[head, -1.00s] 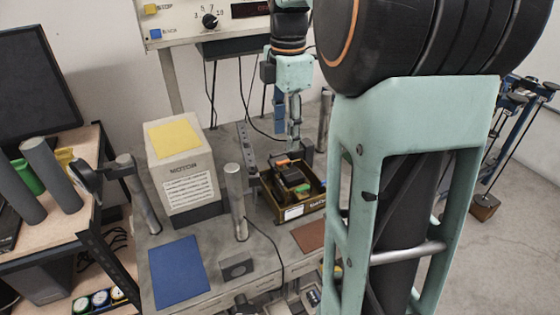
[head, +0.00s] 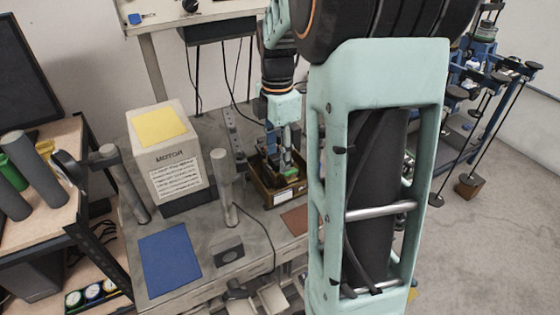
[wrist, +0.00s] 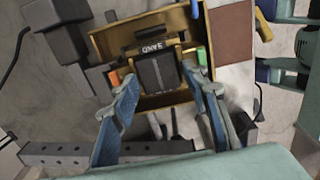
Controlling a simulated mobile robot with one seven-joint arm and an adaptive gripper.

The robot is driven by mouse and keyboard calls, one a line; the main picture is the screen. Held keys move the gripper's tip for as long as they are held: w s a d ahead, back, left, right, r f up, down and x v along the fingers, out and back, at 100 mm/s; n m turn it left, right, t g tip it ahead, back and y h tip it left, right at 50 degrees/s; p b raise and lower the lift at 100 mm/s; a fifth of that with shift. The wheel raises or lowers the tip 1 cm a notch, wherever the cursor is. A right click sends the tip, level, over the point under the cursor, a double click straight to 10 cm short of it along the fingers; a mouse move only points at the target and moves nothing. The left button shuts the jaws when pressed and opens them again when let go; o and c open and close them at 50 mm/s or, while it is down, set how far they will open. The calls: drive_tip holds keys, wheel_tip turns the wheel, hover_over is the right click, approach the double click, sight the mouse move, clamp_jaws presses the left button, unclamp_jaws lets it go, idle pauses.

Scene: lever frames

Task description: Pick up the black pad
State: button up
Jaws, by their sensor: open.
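The black pad (wrist: 155,73) lies in an open yellow-brown bin (wrist: 112,40) in the wrist view. It has a dark ribbed face, and a dark piece with a white label reading "SAND" is at its upper edge. My gripper (wrist: 160,80) is open, with one blue-grey finger left of the pad and the other right of it. I cannot tell whether either finger touches it. In the head view the bin (head: 283,198) stands on the grey bench, and my gripper (head: 287,165) is at it, hiding most of its contents.
Orange and green pieces lie at the bin's sides. A motor box (head: 170,165) with a yellow top, a grey post (head: 224,185) and a blue mat (head: 170,258) are to the left. A brown mat (wrist: 232,30) lies beside the bin. A perforated bar (wrist: 70,153) is close to my fingers.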

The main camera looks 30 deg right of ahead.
drive_tip(key=shift+c, duration=0.6)
drive_tip(key=c, duration=1)
clamp_jaws()
drive_tip(key=shift+r, duration=0.15)
